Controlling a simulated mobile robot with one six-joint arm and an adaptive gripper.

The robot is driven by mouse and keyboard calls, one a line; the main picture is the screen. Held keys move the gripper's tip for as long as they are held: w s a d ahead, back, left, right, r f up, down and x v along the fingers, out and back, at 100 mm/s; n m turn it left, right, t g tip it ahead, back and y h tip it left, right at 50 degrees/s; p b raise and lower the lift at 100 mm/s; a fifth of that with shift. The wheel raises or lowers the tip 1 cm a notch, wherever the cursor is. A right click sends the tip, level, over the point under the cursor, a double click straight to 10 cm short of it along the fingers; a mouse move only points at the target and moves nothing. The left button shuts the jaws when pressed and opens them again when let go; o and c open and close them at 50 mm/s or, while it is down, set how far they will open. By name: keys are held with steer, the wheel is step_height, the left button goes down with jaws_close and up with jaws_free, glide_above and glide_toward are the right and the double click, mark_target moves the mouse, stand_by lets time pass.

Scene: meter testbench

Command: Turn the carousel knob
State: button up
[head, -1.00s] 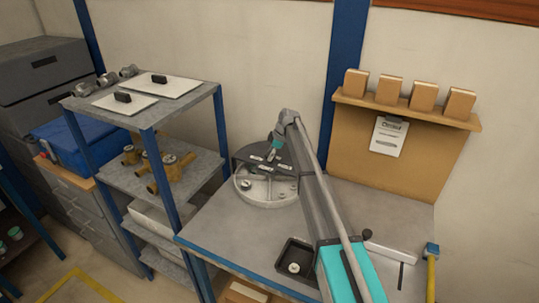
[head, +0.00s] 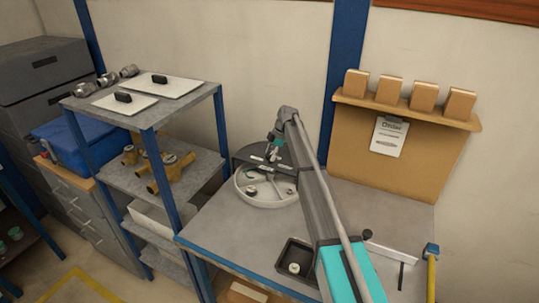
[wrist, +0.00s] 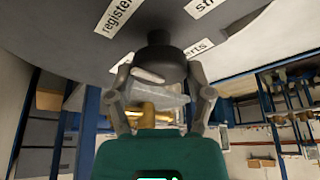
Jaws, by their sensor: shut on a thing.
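The carousel (head: 262,203) is a round pale tray with compartments, partly under a dark cover (head: 243,158) at the back of the bench. The black carousel knob (wrist: 160,58) stands out from the labelled dark cover in the wrist view. My gripper (wrist: 160,75) has a finger on each side of the knob and is shut on it. In the head view my gripper (head: 274,150) is over the cover, and the knob is hard to make out there. A small dark part (head: 251,190) shows in an open compartment.
A black square tray (head: 294,257) with a small part in it sits at the bench's front. A shelf rack (head: 150,135) stands left of the bench. A board with boxes and a clipboard (head: 389,136) is at the back right. The bench between is mostly clear.

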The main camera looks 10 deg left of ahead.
steer(key=o, duration=1.1)
steer(key=shift+w+d, duration=0.15)
steer(key=shift+w, duration=0.1)
steer(key=shift+o, duration=0.2)
steer(key=shift+s, duration=0.15)
